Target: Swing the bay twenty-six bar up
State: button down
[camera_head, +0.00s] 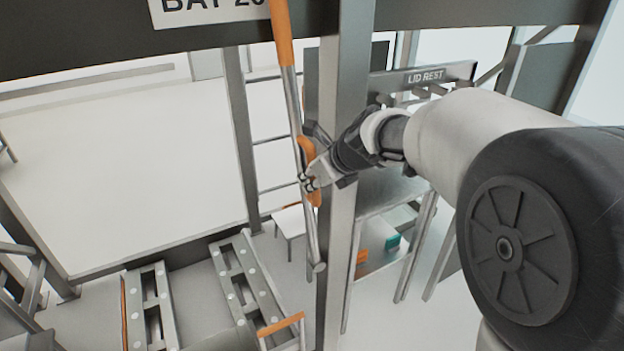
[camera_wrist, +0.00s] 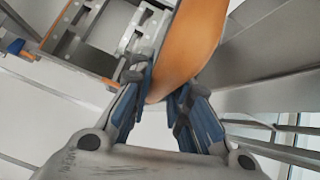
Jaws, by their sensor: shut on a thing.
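The bar (camera_head: 292,100) is a long grey rod with an orange upper section. My gripper (camera_head: 309,181) comes from the right across the post and is shut on the orange grip. In the wrist view the orange grip (camera_wrist: 190,42) fills the space between the two fingers of my gripper (camera_wrist: 165,95). A sign reading "BAY" (camera_head: 205,8) is partly cut off above.
A dark crossbeam (camera_head: 90,42) runs along the top. The grey post (camera_head: 345,80) stands right beside my gripper. A "LID REST" panel (camera_head: 425,77) is behind my arm. Slotted rails (camera_head: 240,275) lie low at the left.

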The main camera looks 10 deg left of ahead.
jog(key=shift+s+f, duration=0.1)
jog(key=shift+f, duration=0.15)
jog(key=c, duration=1.8)
grip_release()
jog(key=o, duration=0.3)
jog(key=shift+r, duration=0.25)
jog(key=v, duration=1.2)
jog(key=s+d+f+n+h, duration=0.2)
jog(key=s+d+n, duration=0.3)
jog(key=s+n, duration=0.3)
jog(key=s+d+f+n+g+h, duration=0.1)
jog(key=s+d+f+n, duration=0.4)
jog(key=s+n, duration=0.4)
jog(key=s+d+f+n+g+h, duration=0.1)
jog(key=s+d+f+n+h, duration=0.1)
jog(key=s+d+n, duration=0.3)
jog(key=shift+s+f+n+h, duration=0.1)
jog(key=shift+s+f+n, duration=0.15)
jog(key=shift+s+n, duration=0.75)
jog(key=shift+s+f+n+h, duration=0.1)
jog(key=shift+s+f+n, duration=0.3)
jog(key=shift+s, duration=1.1)
jog(key=shift+s+f+n+h, duration=0.15)
jog(key=shift+s+n, duration=0.65)
jog(key=shift+s, duration=0.5)
